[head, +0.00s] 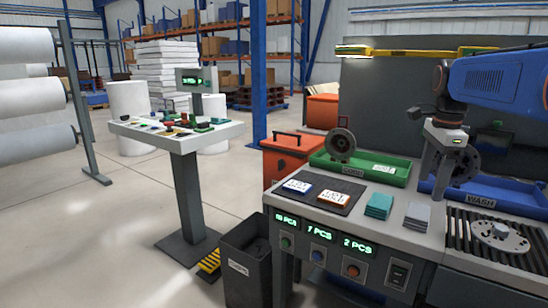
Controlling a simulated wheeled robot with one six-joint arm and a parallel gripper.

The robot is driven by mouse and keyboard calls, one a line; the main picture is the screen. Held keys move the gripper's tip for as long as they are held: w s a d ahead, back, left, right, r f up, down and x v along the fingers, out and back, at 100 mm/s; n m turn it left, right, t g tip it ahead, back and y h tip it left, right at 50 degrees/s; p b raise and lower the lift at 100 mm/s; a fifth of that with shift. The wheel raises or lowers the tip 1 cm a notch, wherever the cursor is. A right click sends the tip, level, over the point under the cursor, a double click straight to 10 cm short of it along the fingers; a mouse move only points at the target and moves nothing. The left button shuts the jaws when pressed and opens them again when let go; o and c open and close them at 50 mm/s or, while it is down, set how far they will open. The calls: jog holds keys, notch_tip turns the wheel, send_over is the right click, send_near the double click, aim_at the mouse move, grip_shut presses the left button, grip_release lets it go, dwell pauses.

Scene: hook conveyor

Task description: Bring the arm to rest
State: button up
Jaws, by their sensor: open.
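My arm (497,78) reaches in from the right edge, its blue link raised above the workbench. My gripper (434,178) points down from the wrist, over the bench near the left end of the blue tray. Its fingers are open, and I see nothing held between them. A dark round flanged part (464,163) stands just behind and right of the gripper, by the blue tray labelled WASH (519,205). The gripper partly hides this part, and I cannot tell whether they touch.
A green tray (391,175) with another dark flanged part (341,146) stands left. Cards, teal cloths (379,206) and grey cloths (417,215) lie in front. A slotted grate (488,238) bears a pale disc (500,236). A dark bin (246,262) and pedestal table (187,200) stand left; floor is open beyond.

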jog(key=s+a+f+n+t, duration=0.2)
jog(key=s+a+f+n, duration=0.4)
jog(key=s+f+n, duration=0.3)
jog(key=s+a+f+n+t, duration=0.2)
jog(key=s+a+f+n, duration=0.3)
jog(key=s+f+n, duration=0.5)
jog(key=s+n, duration=0.1)
jog(key=s, duration=0.4)
jog(key=shift+s+a, duration=0.2)
jog(key=shift+a, duration=0.15)
